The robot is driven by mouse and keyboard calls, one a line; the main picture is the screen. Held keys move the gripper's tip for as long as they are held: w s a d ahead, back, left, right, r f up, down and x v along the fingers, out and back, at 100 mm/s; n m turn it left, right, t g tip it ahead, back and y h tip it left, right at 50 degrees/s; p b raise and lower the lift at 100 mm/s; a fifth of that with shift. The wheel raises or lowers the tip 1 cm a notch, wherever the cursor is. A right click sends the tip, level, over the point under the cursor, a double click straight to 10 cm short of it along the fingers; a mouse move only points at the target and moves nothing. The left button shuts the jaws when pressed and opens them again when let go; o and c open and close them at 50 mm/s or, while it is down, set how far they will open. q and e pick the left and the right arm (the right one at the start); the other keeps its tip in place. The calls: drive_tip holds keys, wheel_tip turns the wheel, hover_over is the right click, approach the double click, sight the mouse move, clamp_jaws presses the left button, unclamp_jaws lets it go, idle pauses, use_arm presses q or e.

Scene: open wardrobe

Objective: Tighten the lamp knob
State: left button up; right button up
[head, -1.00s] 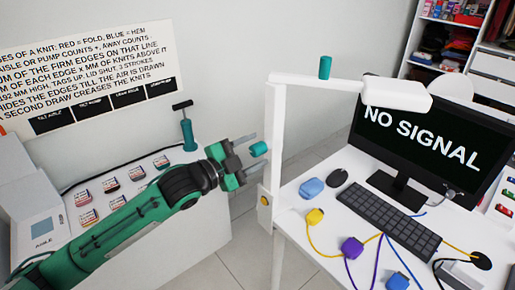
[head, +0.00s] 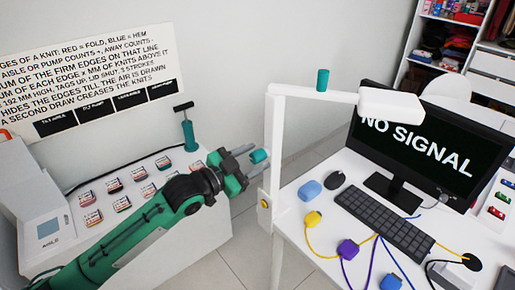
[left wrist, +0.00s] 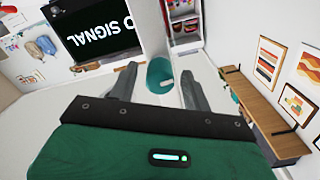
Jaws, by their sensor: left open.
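The white lamp (head: 273,130) has an upright post, an arm and a flat head over the right desk. One teal knob (head: 322,79) stands on top of its arm. Another teal knob (head: 260,156) is at the post's left side, and a teal round knob also shows in the left wrist view (left wrist: 160,75). My left gripper (head: 251,160) is open, with its fingertips at the side knob. In the wrist view the knob appears between the two fingers, with gaps on both sides. How deep it sits between them is unclear. My right gripper is not seen.
A left counter (head: 195,240) carries several small labelled items and a teal pump (head: 188,130). A floor gap separates the two surfaces.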

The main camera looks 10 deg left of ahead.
use_arm(q)
drive_tip(key=n+p, duration=0.5)
drive_tip(key=n, duration=0.2)
drive_tip(key=shift+r, duration=0.2)
drive_tip(key=n+p, duration=0.2)
drive_tip(key=n, duration=0.1)
drive_tip(key=shift+f+n+p, duration=0.2)
drive_tip(key=shift+n+p, duration=0.1)
drive_tip(key=shift+n, duration=0.6)
